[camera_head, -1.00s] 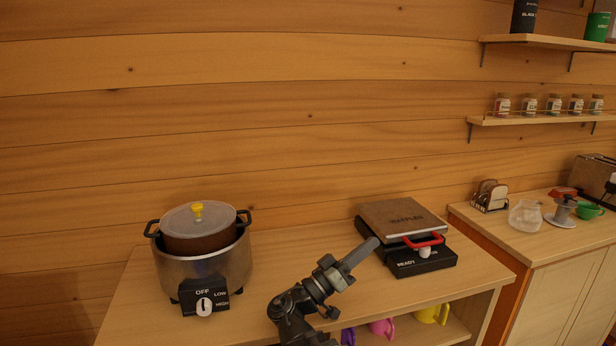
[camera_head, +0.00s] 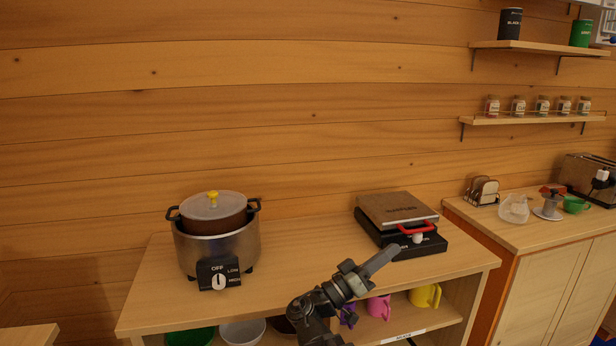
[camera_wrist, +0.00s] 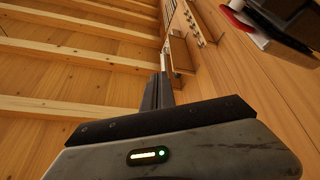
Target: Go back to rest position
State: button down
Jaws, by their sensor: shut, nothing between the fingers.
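My gripper (camera_head: 383,260) is shut and empty. In the head view it reaches up and to the right, in front of the counter (camera_head: 292,268). Its tip appears just in front of and left of the waffle maker (camera_head: 400,214), which has a brown lid and a red handle and is closed. I cannot tell whether the tip is clear of it. In the wrist view my gripper's fingers (camera_wrist: 158,92) lie together and point up the picture, with nothing between them.
A lidded pot on a cooker (camera_head: 219,245) stands on the counter's left, its dial near OFF. Pink (camera_head: 379,307) and yellow (camera_head: 425,296) mugs and bowls sit on the shelf below. A toast rack (camera_head: 483,190) stands on the right cabinet. The counter's middle is clear.

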jog(key=s+d+f+m+g+y, duration=0.2)
jog(key=d+f+g, duration=0.4)
jog(key=d, duration=0.5)
jog(key=s+d+f+g+y, duration=0.1)
jog(key=d+f+y, duration=0.15)
jog(key=f, duration=0.55)
jog(key=s+d+f+g+y, duration=0.1)
jog(key=s+d+f+y, duration=0.1)
jog(key=f+y, duration=0.35)
jog(key=s+a+f+n+g+y, duration=0.1)
jog(key=a+f+n+y, duration=0.25)
jog(key=f, duration=0.65)
jog(key=s+a+f+n+y, duration=0.1)
jog(key=a+f+n+y, duration=0.15)
jog(key=a, duration=0.45)
jog(key=a+f+n+y, duration=0.1)
jog(key=a+f+y, duration=0.1)
jog(key=a+y, duration=0.35)
notch_tip(320, 180, up, 16)
jog(key=a+n+p, duration=0.1)
jog(key=p, duration=1.4)
jog(key=shift+s+a+f+n+g+h, duration=0.2)
jog(key=shift+f+n+g+h, duration=0.1)
jog(key=shift+h, duration=0.15)
